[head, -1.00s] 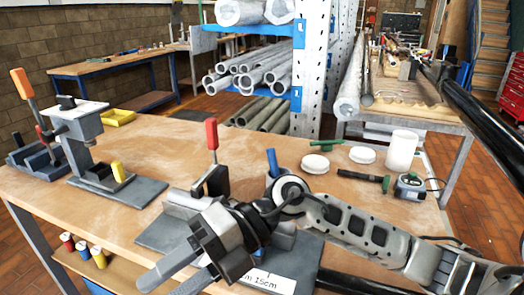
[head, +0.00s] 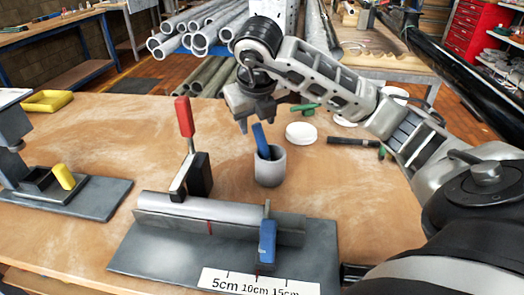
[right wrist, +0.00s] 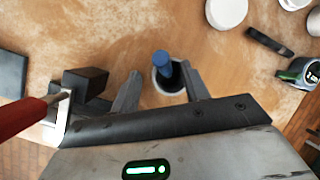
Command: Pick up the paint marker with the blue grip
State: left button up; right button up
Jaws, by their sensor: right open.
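The paint marker with the blue grip (head: 260,137) stands tilted in a grey cup (head: 270,172) on the workbench, its lower part hidden by the cup. My right gripper (head: 256,121) is just above and behind the cup in the head view, open and empty. In the right wrist view the blue marker end (right wrist: 163,62) shows beyond and between the two spread fingers (right wrist: 162,88), and the cup rim (right wrist: 156,84) surrounds its lower part. No finger clearly touches the marker. My left gripper is not in view.
White lids (head: 301,132) and a black tool (head: 352,140) lie right of the cup.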

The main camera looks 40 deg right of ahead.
aim_at(259, 138)
jog(key=x, duration=0.7)
jog(key=shift+s+d+f+p, duration=0.15)
jog(key=shift+f+p, duration=0.05)
jog(key=shift+p, duration=0.2)
jog(key=shift+c, duration=0.4)
grip_shut()
